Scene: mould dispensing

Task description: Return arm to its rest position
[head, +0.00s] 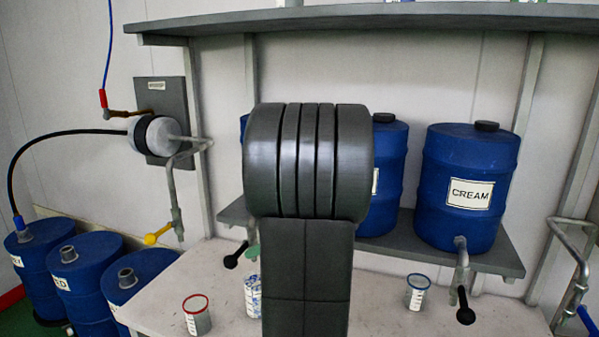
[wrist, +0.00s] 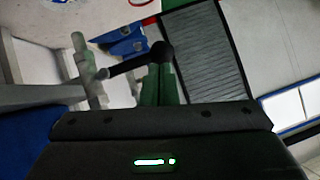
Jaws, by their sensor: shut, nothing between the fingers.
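My arm, dark and upright, fills the middle of the head view and hides my gripper there. In the wrist view my gripper (wrist: 158,122) shows as a dark body across the bottom with a small green light. It is shut, with nothing seen held in it. Beyond it in the wrist view is a grey tap pipe (wrist: 88,80) with a black handle (wrist: 135,64).
A pale bench (head: 385,318) holds a red-rimmed cup (head: 196,315), a blue-speckled cup (head: 253,297) and a blue-rimmed cup (head: 417,292). The CREAM barrel (head: 468,190) stands on a shelf (head: 508,262) with taps below. More blue barrels (head: 85,265) stand at left, below a yellow-handled tap (head: 158,234).

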